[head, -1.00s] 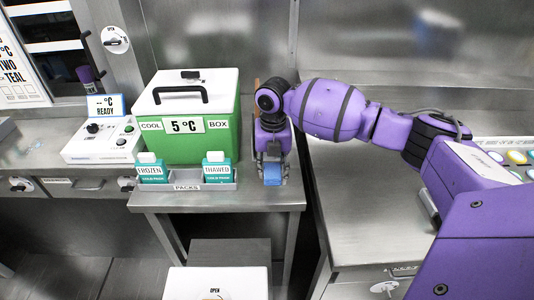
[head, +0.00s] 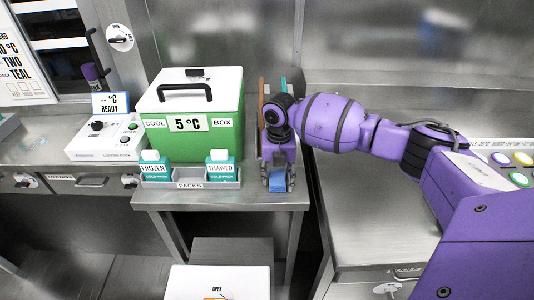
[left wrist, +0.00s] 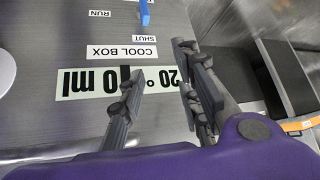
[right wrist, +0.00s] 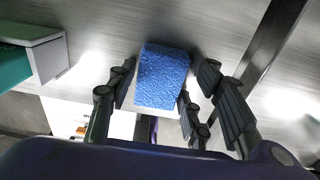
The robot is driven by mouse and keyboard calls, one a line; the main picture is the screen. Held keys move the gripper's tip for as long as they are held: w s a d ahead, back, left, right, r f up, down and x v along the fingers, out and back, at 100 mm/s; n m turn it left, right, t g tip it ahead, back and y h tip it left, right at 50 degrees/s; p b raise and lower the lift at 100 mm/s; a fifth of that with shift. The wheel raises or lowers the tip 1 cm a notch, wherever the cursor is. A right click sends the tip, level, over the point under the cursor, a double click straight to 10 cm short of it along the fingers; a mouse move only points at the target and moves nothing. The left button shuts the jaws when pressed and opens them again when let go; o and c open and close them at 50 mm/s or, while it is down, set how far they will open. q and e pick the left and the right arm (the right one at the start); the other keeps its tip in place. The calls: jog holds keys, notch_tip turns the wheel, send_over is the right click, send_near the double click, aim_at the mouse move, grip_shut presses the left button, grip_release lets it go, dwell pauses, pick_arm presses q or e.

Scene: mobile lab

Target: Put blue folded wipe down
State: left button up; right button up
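The blue folded wipe (head: 277,182) lies at the front right of the small steel table, near its front edge. My right gripper (head: 278,180) points down at it. In the right wrist view the wipe (right wrist: 162,75) is a blue textured block between the fingers of my right gripper (right wrist: 168,66). A narrow gap shows on each side of it, so the fingers stand around it, apart. My left gripper (left wrist: 160,62) is open and empty above a labelled surface; it is outside the head view.
The green cool box (head: 197,130) with a white lid stands to the left of my right gripper. In front of it, a grey packs rack (head: 190,186) holds frozen and thawed cold packs. A control unit (head: 105,140) stands further left. The right counter (head: 365,195) has bare room.

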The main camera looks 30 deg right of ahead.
aim_at(277, 177)
pick_arm(q)
jog(key=shift+s+a, duration=0.1)
jog(key=shift+s, duration=0.2)
pick_arm(e)
jog(key=shift+o, duration=0.4)
pick_arm(q)
jog(key=shift+w+r, duration=0.2)
jog(key=shift+w, duration=0.2)
pick_arm(e)
notch_tip(277, 177, up, 12)
jog(key=shift+r, duration=0.25)
pick_arm(q)
jog(key=shift+s, duration=0.2)
